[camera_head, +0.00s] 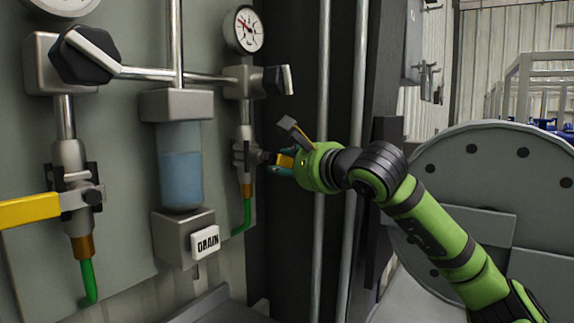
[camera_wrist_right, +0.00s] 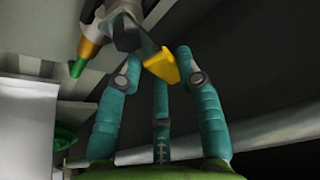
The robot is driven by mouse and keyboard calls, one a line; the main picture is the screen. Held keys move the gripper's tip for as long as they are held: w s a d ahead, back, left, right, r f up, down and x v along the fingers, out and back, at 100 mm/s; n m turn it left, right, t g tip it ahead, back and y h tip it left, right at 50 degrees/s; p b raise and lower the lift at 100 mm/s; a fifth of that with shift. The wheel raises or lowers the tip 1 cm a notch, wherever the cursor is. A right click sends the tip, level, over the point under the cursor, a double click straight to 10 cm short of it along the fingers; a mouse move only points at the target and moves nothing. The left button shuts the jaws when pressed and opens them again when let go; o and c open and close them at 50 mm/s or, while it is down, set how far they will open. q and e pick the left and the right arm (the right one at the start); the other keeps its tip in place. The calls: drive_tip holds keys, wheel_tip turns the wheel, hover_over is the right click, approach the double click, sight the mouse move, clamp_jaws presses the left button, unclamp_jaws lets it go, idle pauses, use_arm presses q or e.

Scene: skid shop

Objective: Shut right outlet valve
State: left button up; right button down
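The right outlet valve (camera_head: 244,152) sits on the right vertical pipe under a gauge, above a green tube. Its yellow handle (camera_head: 286,161) sticks out sideways from the pipe, toward my right gripper (camera_head: 279,168). In the right wrist view my right gripper (camera_wrist_right: 160,58) has its teal fingers spread apart, with the yellow handle end (camera_wrist_right: 163,66) between the fingertips. I cannot tell whether any finger touches it. The valve body is partly cut off at the top of that view. My left gripper is in neither view.
A left valve (camera_head: 72,185) with a yellow handle (camera_head: 30,210) stands at far left. A sight glass (camera_head: 181,168) and a DRAIN block (camera_head: 205,243) lie between the valves.

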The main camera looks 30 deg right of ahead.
drive_tip(key=shift+d+r+n+t+b, duration=0.2)
drive_tip(key=shift+n+t+b, duration=0.2)
drive_tip(key=shift+n+b, duration=0.25)
drive_tip(key=shift+r+n+t, duration=0.3)
drive_tip(key=shift+r+n, duration=0.25)
drive_tip(key=shift+n, duration=0.4)
drive_tip(key=c, duration=0.8)
unclamp_jaws()
drive_tip(key=shift+w, duration=0.1)
drive_tip(key=shift+c, duration=0.2)
drive_tip(key=s, duration=1.2)
